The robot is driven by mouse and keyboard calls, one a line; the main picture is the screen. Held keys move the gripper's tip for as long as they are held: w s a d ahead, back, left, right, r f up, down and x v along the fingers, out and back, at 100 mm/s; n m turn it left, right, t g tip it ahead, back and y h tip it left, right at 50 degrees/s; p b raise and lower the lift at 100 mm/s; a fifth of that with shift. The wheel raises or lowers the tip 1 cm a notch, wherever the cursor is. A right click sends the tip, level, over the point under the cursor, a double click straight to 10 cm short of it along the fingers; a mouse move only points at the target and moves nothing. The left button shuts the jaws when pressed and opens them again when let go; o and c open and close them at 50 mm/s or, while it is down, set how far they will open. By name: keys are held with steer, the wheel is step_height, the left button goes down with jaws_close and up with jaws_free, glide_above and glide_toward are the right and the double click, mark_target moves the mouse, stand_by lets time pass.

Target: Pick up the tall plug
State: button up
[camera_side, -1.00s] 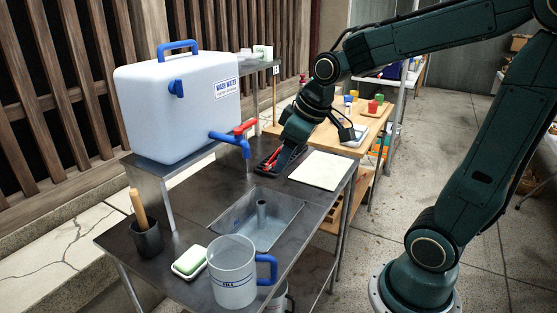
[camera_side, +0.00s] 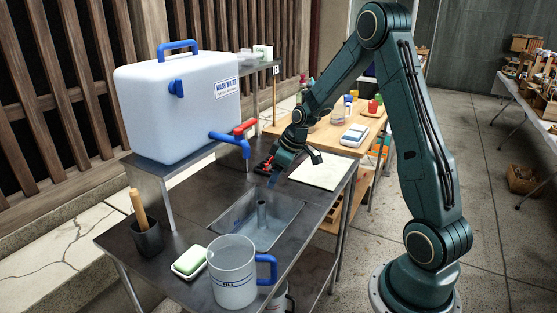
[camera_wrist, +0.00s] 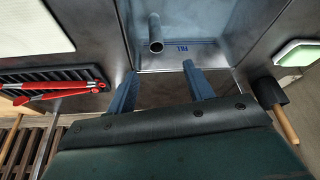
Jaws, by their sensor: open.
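The tall plug (camera_side: 262,213) is a grey upright cylinder standing in the sunken metal sink (camera_side: 230,213). In the wrist view the plug (camera_wrist: 155,32) shows at top centre, inside the sink, beyond my fingertips. My gripper (camera_side: 272,178) is behind the sink in the side view, above the bench top. In the wrist view my gripper (camera_wrist: 159,70) shows two blue fingers spread apart with nothing between them. They point toward the plug and do not touch it.
Red-handled tongs (camera_wrist: 55,90) lie on a dark rack at left in the wrist view. The water tank (camera_side: 180,100) has a blue tap (camera_side: 240,145) overhanging the bench. A jug (camera_side: 232,275), sponge dish (camera_side: 189,263) and dark cup (camera_side: 147,240) stand in front of the sink.

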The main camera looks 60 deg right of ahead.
mark_target(264, 203)
steer(key=shift+w+d+f, duration=0.15)
steer(key=shift+d+f, duration=0.25)
steer(key=shift+f, duration=0.25)
steer(key=shift+f, duration=0.1)
steer(key=shift+x, duration=4)
steer(key=shift+w, duration=0.1)
steer(key=shift+x, duration=2.75)
jaws_close()
